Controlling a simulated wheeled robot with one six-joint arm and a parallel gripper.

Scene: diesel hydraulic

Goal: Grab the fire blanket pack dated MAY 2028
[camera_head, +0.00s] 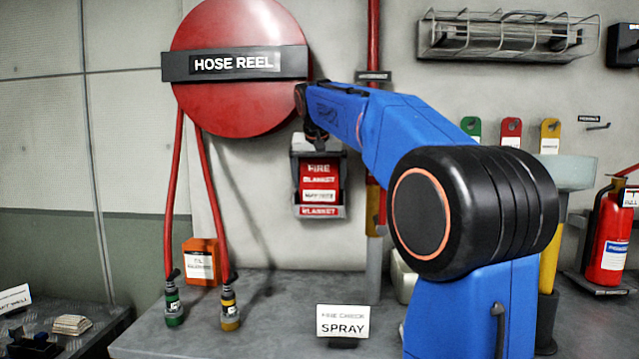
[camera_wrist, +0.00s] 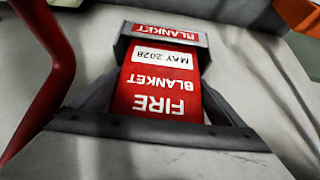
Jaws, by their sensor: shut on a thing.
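The fire blanket pack (camera_head: 319,178) is red with white lettering and sits upright in a grey wall holder (camera_head: 320,212) below the hose reel. In the wrist view the pack (camera_wrist: 160,85) appears upside down, and its white label reads MAY 2028. The holder's front lip (camera_wrist: 195,38) carries a red BLANKET label and covers the pack's lower end. My gripper (camera_head: 316,135) is at the top of the pack, shut on it. Its fingers are hard to make out against the dark holder.
A red hose reel (camera_head: 240,95) hangs above left, with hoses ending over the bench (camera_head: 270,310). A red pipe (camera_head: 373,215) runs just right of the holder. An orange box (camera_head: 201,262) and a SPRAY sign (camera_head: 342,321) stand on the bench. A fire extinguisher (camera_head: 606,240) is far right.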

